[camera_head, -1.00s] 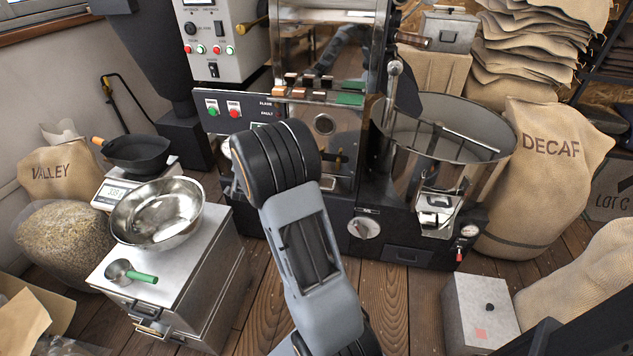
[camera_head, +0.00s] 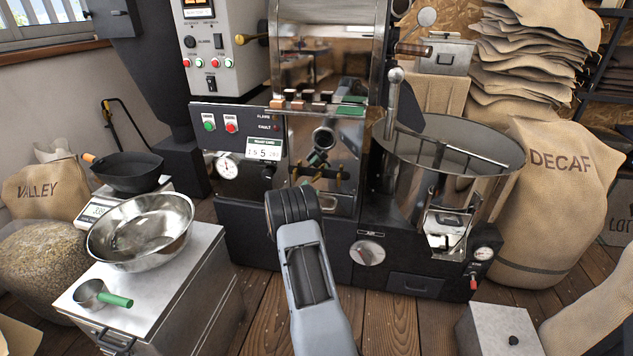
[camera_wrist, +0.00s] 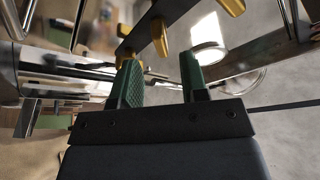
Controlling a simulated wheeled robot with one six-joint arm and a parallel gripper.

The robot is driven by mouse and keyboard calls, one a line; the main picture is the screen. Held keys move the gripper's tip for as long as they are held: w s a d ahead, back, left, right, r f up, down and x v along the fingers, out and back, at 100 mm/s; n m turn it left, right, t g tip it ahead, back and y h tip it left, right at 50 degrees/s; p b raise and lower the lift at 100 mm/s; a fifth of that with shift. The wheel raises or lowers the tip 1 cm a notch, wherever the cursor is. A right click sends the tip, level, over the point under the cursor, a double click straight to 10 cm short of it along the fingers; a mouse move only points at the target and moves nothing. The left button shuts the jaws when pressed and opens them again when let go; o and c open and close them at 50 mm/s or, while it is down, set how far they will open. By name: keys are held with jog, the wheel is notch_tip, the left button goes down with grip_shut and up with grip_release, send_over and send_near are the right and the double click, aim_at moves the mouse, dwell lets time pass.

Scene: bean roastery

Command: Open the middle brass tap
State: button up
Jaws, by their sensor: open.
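Several brass taps sit in a row on a dark bar in the wrist view. The middle brass tap (camera_wrist: 160,38) is ahead of my gripper (camera_wrist: 160,65), in the gap between its green fingertips and apparently just beyond them. One brass tap (camera_wrist: 125,54) is close to the left fingertip. Another brass tap (camera_wrist: 232,6) is at the top right, outside the fingers. My gripper is open and nothing is between its pads. In the head view the brass taps (camera_head: 344,175) show small on the steel front, partly hidden by my arm.
The roaster's control panel (camera_head: 235,130) is left of the taps, and the round steel cooling bin (camera_head: 440,165) stands to the right. A steel cabinet (camera_head: 190,290) with a steel bowl (camera_head: 140,230) is at the left. Some wooden floor (camera_head: 385,315) is clear in front.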

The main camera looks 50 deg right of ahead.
aim_at(315, 180)
jog(key=shift+b+x, duration=0.5)
jog(key=shift+x, duration=2.6)
jog(key=shift+w, duration=0.1)
grip_shut()
